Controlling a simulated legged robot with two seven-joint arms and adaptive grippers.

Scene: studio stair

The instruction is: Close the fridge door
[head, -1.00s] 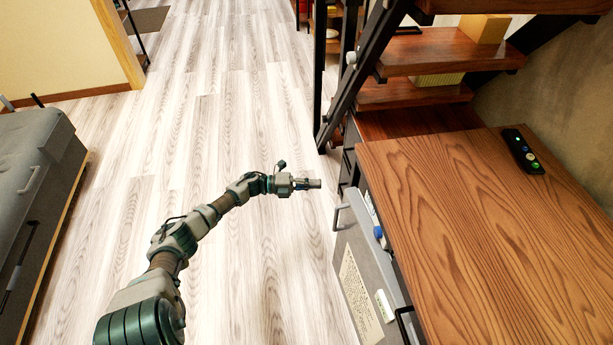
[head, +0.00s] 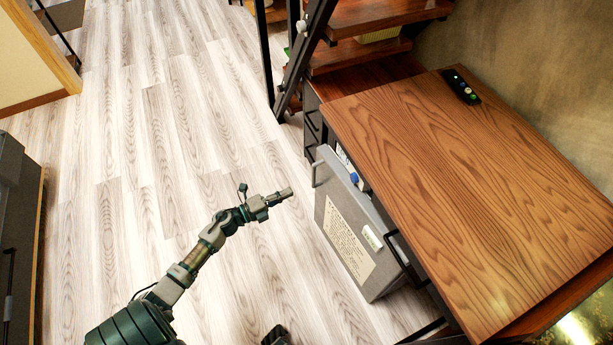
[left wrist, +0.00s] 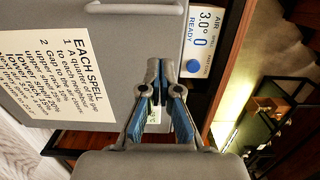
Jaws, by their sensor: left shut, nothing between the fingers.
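The grey fridge door (head: 342,205) stands under the wooden counter, with a paper notice and a small white label on its face. It appears to stand ajar, out from the fridge front. My left gripper (head: 290,192) is shut and empty, left of the door's outer face and a little nearer than the handle. In the left wrist view the closed fingertips (left wrist: 160,66) are in front of the door (left wrist: 110,20); I cannot tell whether they touch. A control panel with a blue knob (left wrist: 193,66) shows beside the door edge.
The wooden counter (head: 440,150) holds a dark remote-like device (head: 461,86). Stairs (head: 370,15) with dark metal supports rise beyond it. A grey cabinet (head: 15,220) stands at the left edge. The pale floor (head: 140,150) between is clear. A dark object at the bottom edge is cut off.

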